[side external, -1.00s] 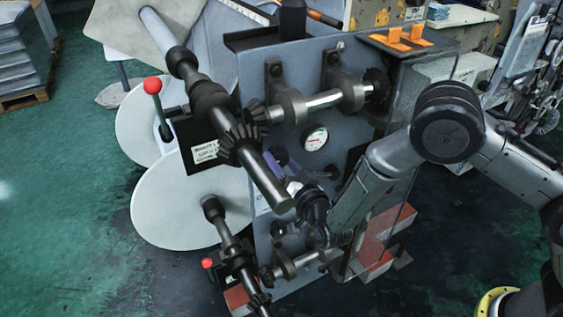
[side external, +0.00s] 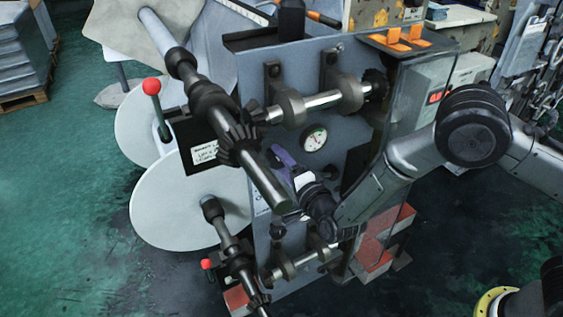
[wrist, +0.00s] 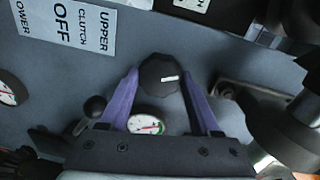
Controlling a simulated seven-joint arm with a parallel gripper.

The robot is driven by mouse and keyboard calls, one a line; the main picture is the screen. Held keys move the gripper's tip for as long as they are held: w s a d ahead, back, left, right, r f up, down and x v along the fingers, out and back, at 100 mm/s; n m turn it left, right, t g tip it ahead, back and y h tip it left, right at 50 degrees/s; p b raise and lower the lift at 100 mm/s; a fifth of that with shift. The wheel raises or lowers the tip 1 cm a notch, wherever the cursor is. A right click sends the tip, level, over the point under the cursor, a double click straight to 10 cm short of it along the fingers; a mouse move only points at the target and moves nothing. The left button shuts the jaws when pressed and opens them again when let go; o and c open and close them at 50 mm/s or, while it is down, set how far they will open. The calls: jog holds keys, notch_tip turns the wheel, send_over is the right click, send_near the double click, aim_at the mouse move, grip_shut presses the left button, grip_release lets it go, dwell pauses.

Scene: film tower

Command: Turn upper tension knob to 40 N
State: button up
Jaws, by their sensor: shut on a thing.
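A black faceted knob (wrist: 158,72) with a short white mark sits on the grey panel, between the two purple fingers of my gripper (wrist: 160,82) in the wrist view. My gripper is shut on the knob, a finger on each side. In the side view a purple finger of my gripper (side external: 282,158) shows behind the thick shaft, and the knob is hidden there. A round white gauge (side external: 314,138) sits on the panel just above and right of the gripper. It also shows in the wrist view (wrist: 146,124), partly behind my gripper; its reading is too small to tell.
A thick dark shaft (side external: 264,186) with a bevel gear crosses in front of my gripper. A red-tipped lever (side external: 152,87) stands at the left. An "UPPER CLUTCH OFF" label (wrist: 82,28) is on the panel. A second gauge (wrist: 5,92) shows at the wrist view's left edge.

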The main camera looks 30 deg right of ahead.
jog(key=shift+f+m, duration=0.1)
jog(key=shift+m, duration=0.8)
jog(key=o, duration=1.4)
jog(key=shift+c, duration=0.2)
jog(key=s+r, duration=0.1)
jog(key=s, duration=1.2)
jog(key=shift+s, duration=0.4)
jog(key=shift+r, duration=0.1)
